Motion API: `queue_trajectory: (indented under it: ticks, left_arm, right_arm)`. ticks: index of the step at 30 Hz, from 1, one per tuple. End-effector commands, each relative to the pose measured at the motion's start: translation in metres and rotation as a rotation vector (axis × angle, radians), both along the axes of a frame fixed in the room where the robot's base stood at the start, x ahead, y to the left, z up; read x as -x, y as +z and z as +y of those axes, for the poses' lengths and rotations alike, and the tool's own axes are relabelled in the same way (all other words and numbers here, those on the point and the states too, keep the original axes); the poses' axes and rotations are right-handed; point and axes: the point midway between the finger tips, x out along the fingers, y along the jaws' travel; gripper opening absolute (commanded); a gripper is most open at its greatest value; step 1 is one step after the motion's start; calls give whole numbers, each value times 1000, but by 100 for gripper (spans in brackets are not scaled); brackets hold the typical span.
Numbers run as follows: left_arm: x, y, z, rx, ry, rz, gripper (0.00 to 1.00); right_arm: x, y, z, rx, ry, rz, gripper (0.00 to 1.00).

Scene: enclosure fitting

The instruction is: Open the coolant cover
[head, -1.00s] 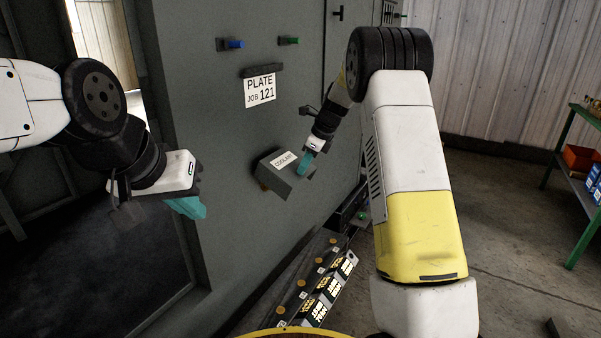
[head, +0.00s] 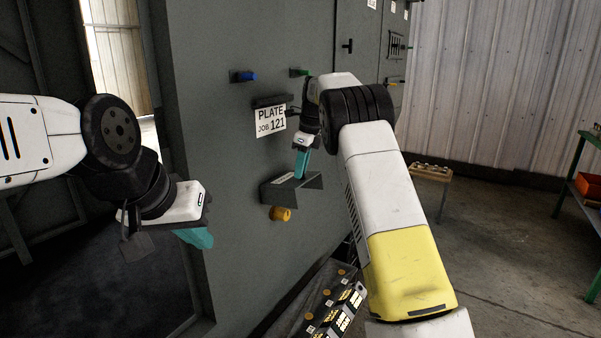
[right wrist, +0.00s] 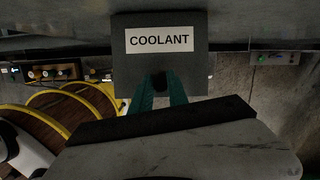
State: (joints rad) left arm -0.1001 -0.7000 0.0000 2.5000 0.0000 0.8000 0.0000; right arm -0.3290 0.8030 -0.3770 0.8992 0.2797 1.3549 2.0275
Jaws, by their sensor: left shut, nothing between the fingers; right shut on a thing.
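The coolant cover (head: 308,183) is a dark grey flap on the grey enclosure wall, now swung up and standing out from the wall. An orange-yellow fitting (head: 281,213) shows beneath it. In the right wrist view the cover (right wrist: 190,68) carries a white COOLANT label (right wrist: 159,40). My right gripper (head: 301,172) has teal fingers, shut on the cover's near edge; the fingers also show in the right wrist view (right wrist: 162,92), meeting at a small dark part. My left gripper (head: 196,238) is shut and empty, at the left in front of the enclosure's corner.
A blue fitting (head: 243,76) and a green fitting (head: 298,72) stick out above the job plate (head: 270,119). A rack with labelled items (head: 340,308) stands low by the wall. A small table (head: 431,173) and green shelf (head: 578,185) are at right.

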Motion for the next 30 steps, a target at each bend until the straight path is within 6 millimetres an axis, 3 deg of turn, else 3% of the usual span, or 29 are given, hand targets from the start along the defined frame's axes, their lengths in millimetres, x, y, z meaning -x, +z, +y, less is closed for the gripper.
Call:
queue_trajectory:
  ticks: [13,14,17,26,30]
  left_arm:
    - [0,0,0,0,0,0,0]
    - [0,0,0,0,0,0,0]
    - [0,0,0,0,0,0,0]
    - [0,0,0,0,0,0,0]
    - [0,0,0,0,0,0,0]
  right_arm:
    - [-3,2,5,-5,5,-11,0]
    - [-3,2,5,-5,5,-11,24]
    - [-3,1,4,-5,4,-11,40]
    - [-2,2,2,-3,1,-6,40]
    - [-1,14,0,-3,1,-8,40]
